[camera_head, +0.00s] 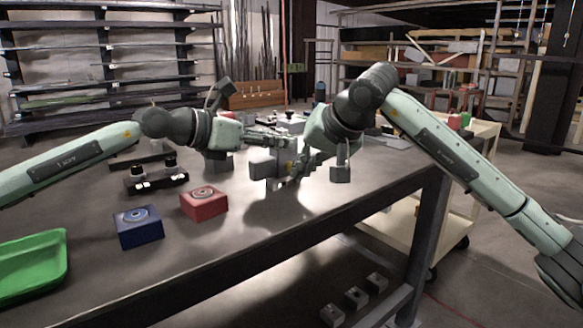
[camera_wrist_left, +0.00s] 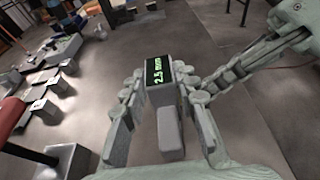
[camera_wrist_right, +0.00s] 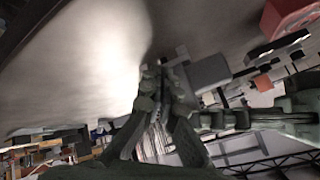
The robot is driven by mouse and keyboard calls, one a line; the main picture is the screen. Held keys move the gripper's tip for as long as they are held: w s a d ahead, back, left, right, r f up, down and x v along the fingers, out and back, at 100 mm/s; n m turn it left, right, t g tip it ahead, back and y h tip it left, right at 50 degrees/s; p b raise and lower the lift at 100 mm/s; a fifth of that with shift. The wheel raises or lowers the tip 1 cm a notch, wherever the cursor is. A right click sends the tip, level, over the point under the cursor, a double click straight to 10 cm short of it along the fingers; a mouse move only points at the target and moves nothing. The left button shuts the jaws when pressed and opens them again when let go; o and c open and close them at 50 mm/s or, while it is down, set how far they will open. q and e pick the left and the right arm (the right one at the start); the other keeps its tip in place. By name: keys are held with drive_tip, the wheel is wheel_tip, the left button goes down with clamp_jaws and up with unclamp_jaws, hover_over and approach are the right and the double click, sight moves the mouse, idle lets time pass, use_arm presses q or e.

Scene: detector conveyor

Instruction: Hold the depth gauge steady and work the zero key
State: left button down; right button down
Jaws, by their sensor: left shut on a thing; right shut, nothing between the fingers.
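The depth gauge is a grey block (camera_head: 262,162) held above the table near its far right part. In the left wrist view its dark display (camera_wrist_left: 168,75) reads 2.5 mm in green. My left gripper (camera_head: 281,145) is shut on the gauge, with a finger on each side of it (camera_wrist_left: 160,112). My right gripper (camera_head: 288,180) is shut and empty, close beside the gauge. In the right wrist view its fingertips (camera_wrist_right: 155,80) are together near a grey block (camera_wrist_right: 208,72) that appears to be the gauge. I cannot make out the zero key; contact with it cannot be told.
A red box (camera_head: 204,203) and a blue box (camera_head: 139,227) with round tops stand on the dark table (camera_head: 225,245). A green tray (camera_head: 33,265) lies at the left. A dark fixture (camera_head: 155,182) stands behind the boxes. A cream cart (camera_head: 400,232) stands beyond the right table edge.

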drive_tip(key=shift+w+a, duration=0.25)
drive_tip(key=shift+w, duration=0.1)
idle(0.7)
drive_tip(key=shift+s, duration=0.1)
drive_tip(key=shift+s+d, duration=0.5)
drive_tip(key=shift+s, duration=0.1)
drive_tip(key=shift+s+d, duration=0.75)
drive_tip(key=shift+s, duration=0.25)
drive_tip(key=shift+s+d, duration=0.75)
drive_tip(key=shift+s, duration=0.25)
use_arm(q)
drive_tip(key=c, duration=1.1)
unclamp_jaws()
drive_tip(key=shift+a, duration=0.1)
